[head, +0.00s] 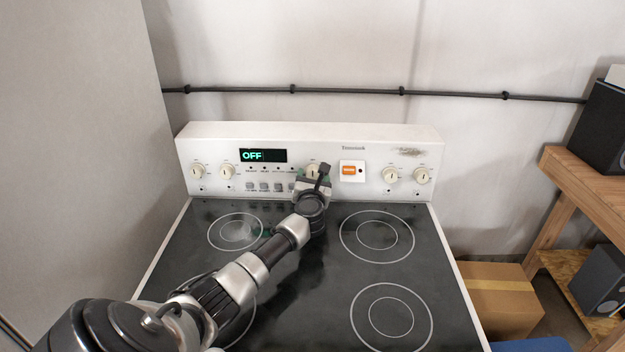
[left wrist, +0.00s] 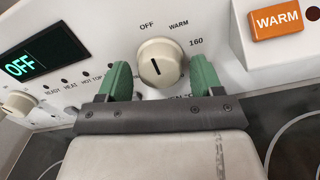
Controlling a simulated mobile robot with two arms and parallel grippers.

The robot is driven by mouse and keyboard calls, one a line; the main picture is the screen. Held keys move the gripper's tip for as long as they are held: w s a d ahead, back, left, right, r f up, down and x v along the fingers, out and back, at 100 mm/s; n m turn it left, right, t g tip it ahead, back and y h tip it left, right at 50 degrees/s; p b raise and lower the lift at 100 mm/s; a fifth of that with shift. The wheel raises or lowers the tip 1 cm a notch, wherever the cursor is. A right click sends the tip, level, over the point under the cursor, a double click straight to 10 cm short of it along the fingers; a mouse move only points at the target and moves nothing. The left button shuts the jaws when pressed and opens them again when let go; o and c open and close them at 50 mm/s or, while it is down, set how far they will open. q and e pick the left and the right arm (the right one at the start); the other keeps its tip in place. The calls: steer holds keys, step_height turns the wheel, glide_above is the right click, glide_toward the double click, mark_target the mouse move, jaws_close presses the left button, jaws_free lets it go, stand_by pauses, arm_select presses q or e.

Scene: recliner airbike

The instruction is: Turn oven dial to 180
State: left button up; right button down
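The oven dial (left wrist: 162,64) is a round cream knob on the stove's back panel, with OFF, WARM and 160 printed around it. Its dark indicator line stands near upright, towards the OFF side; the lower markings are mostly hidden. The dial also shows in the head view (head: 312,170), partly behind my gripper. My left gripper (left wrist: 161,82) is open, with one green finger on each side of the dial and visible gaps to it. It also shows in the head view (head: 312,184). The display (left wrist: 36,57) reads OFF. My right gripper is not in view.
An orange WARM switch (head: 349,170) sits right of the dial. Other cream knobs (head: 227,171) (head: 390,175) flank the panel. The black glass cooktop (head: 330,290) is clear below my arm. A wall (head: 75,140) stands close at left; a cardboard box (head: 500,297) lies at right.

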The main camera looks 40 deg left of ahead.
arm_select(q)
steer(key=c, duration=0.7)
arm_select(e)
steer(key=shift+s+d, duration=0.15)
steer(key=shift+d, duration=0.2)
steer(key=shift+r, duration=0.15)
